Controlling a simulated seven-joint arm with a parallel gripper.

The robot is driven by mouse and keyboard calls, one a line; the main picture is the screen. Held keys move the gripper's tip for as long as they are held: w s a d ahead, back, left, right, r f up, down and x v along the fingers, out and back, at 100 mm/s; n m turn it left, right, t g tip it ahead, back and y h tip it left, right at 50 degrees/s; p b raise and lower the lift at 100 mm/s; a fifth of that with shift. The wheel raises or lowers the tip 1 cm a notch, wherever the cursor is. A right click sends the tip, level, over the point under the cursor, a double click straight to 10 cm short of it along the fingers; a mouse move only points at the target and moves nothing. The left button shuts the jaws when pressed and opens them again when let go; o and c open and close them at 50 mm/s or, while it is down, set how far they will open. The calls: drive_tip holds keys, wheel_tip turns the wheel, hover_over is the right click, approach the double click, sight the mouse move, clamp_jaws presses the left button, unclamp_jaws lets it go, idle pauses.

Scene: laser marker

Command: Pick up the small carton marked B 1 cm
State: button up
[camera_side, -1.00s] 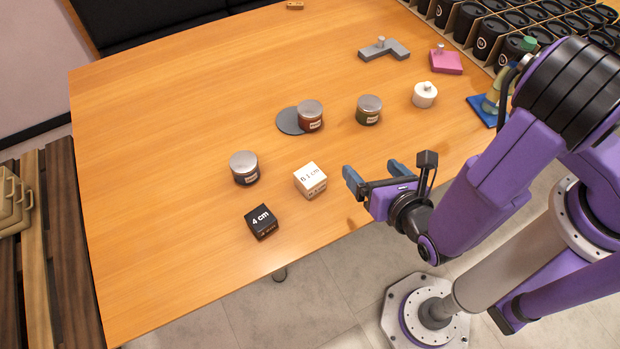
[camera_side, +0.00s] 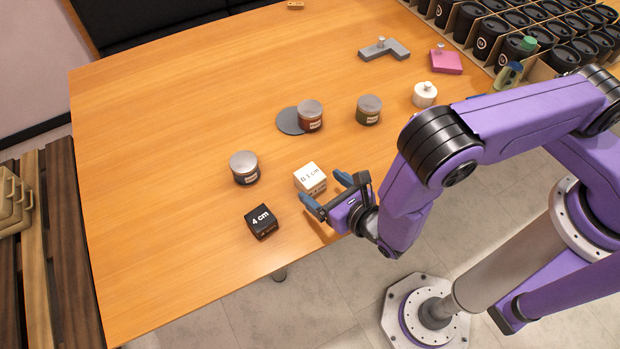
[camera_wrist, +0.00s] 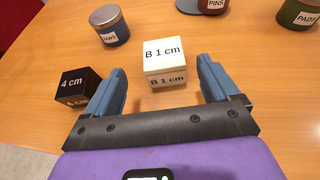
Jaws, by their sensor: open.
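The small white carton marked B 1 cm (camera_side: 310,178) stands on the wooden table, and it also shows in the wrist view (camera_wrist: 165,62). My gripper (camera_side: 324,190) is open at the near side of the carton, its two blue fingers apart. In the wrist view my gripper (camera_wrist: 163,85) has the carton ahead, between the lines of its fingers and slightly beyond them. The jaws hold nothing. The carton looks upright and clear of both fingers.
A black box marked 4 cm (camera_side: 261,221) stands left of the carton, close to my left finger in the wrist view (camera_wrist: 78,88). A silver-lidded jar (camera_side: 244,167) stands behind it. Jars (camera_side: 369,109) and (camera_side: 310,116) stand farther back. The table's front edge lies below my gripper.

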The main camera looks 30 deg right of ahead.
sight(313, 179)
drive_tip(key=x, duration=0.2)
drive_tip(key=shift+w+f, duration=0.1)
drive_tip(key=shift+w, duration=0.15)
drive_tip(key=x, duration=0.3)
drive_tip(key=shift+w+d+f, duration=0.1)
drive_tip(key=shift+w+f, duration=0.2)
drive_tip(key=shift+w, duration=0.05)
drive_tip(key=shift+w+f, duration=0.25)
drive_tip(key=shift+w, duration=0.4)
drive_tip(key=shift+c, duration=0.3)
drive_tip(key=c, duration=1)
drive_tip(key=shift+r, duration=0.2)
